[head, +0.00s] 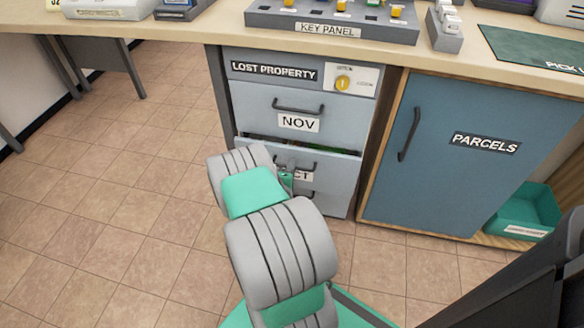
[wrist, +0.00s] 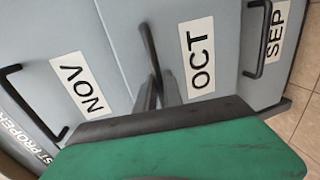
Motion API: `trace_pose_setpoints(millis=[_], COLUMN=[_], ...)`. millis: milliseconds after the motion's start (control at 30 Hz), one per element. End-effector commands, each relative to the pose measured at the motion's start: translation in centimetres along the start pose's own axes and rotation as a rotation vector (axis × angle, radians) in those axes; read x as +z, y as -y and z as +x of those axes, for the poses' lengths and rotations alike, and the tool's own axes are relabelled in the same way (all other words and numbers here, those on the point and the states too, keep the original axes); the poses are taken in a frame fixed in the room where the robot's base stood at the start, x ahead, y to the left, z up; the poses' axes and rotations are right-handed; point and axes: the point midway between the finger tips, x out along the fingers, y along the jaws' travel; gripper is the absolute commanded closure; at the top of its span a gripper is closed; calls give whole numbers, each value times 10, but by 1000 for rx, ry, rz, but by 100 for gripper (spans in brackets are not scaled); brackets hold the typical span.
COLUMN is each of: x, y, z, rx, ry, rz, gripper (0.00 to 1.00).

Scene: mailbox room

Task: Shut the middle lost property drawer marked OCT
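The middle drawer marked OCT (head: 336,178) stands partly open below the NOV drawer. A dark gap with green things inside shows along its top edge in the head view. Its label is partly hidden by my arm there, but reads OCT in the wrist view (wrist: 201,68). Its dark bar handle (wrist: 149,48) runs toward my gripper (wrist: 157,92). My gripper's narrow fingers are at the lower end of this handle, close to the drawer front. Whether they grip the handle or only stand beside it, I cannot tell. In the head view my arm hides most of the gripper.
The NOV drawer (head: 310,103) above looks shut. The SEP drawer (wrist: 275,75) is beside OCT in the wrist view. A blue PARCELS door (head: 465,180) is to the right, with a green bin (head: 525,213) near it. Tiled floor on the left is clear.

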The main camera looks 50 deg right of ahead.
Motion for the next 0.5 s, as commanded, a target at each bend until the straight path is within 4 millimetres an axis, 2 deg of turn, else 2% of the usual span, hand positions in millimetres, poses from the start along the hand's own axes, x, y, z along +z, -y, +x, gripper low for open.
trace_pose_setpoints(millis=[133, 500], x=[0, 0], y=[0, 0], z=[0, 0], rx=[0, -1], ry=[0, 0], rz=[0, 0], gripper=[100, 100])
